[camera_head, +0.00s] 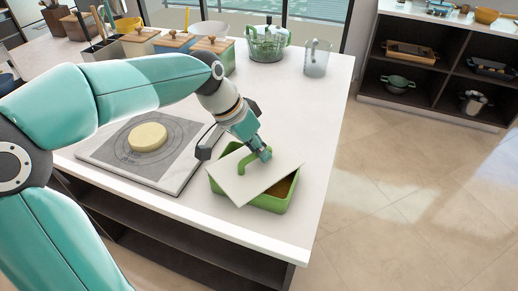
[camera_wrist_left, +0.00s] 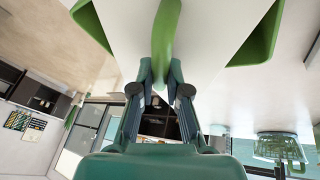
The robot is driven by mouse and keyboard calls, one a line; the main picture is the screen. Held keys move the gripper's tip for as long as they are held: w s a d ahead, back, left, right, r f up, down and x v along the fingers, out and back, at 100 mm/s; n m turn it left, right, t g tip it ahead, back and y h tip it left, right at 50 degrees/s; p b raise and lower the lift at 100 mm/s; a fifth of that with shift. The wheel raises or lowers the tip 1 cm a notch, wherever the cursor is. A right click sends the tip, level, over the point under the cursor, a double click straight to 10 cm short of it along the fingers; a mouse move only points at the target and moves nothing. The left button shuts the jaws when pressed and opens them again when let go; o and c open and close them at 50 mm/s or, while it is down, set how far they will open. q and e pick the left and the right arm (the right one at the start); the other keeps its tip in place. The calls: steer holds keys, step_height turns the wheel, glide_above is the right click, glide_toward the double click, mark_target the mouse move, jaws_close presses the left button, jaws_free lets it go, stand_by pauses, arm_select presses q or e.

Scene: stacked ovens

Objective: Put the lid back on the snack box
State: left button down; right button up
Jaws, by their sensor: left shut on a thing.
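The snack box (camera_head: 270,206) is a green open container near the front right edge of the white counter. Its lid (camera_head: 238,188) is a white panel with a green handle (camera_head: 243,163). The lid is turned askew over the box, with a corner overhanging the front and part of the interior exposed at the right. Whether it touches the rim I cannot tell. My left gripper (camera_head: 264,154) is shut on the handle. The wrist view shows the handle (camera_wrist_left: 164,40) between the fingertips, the white lid (camera_wrist_left: 210,40) and green box corners (camera_wrist_left: 258,36). My right gripper is not in view.
A board with a grey mat (camera_head: 112,150) and a round pale dough-like piece (camera_head: 148,137) lies left of the box. Wood-lidded canisters (camera_head: 213,46), a green basket (camera_head: 267,44) and a clear jug (camera_head: 316,58) stand behind. The counter right of the box is clear.

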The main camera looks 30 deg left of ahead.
arm_select(q)
steer(key=c, duration=0.6)
jaws_free()
steer(key=shift+r, duration=0.1)
steer(key=shift+r+p, duration=2.7)
steer(key=shift+r, duration=0.75)
steer(key=shift+c, duration=0.3)
jaws_close()
